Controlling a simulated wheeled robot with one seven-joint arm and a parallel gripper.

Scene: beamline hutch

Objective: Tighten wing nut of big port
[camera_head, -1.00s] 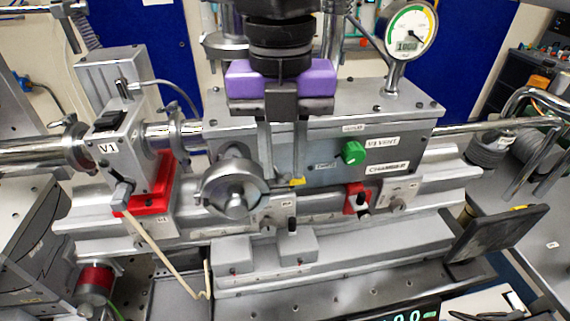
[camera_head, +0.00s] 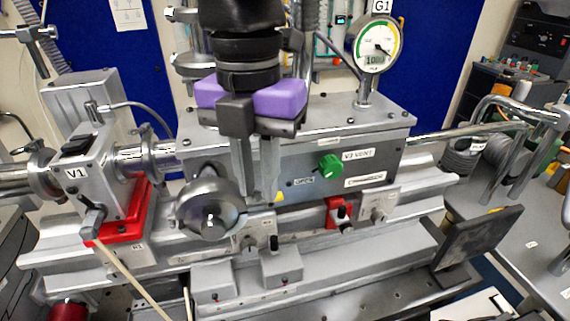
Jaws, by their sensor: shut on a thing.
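The big port (camera_head: 211,208) is a round silver flange with a central knob on the front of the grey chamber (camera_head: 380,135). My gripper (camera_head: 256,200), with a purple body, points straight down just right of the port. Its two fingers stand close together, with their tips low against the chamber front at the port's right side. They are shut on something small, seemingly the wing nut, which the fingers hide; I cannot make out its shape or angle.
A green vent knob (camera_head: 330,165) is right of my fingers, with a yellow mark (camera_head: 280,197) nearer. Valve V1 (camera_head: 88,180) with a red bracket stands left. Gauge G1 (camera_head: 375,46) rises behind. Small blocks (camera_head: 281,266) sit on the rail below.

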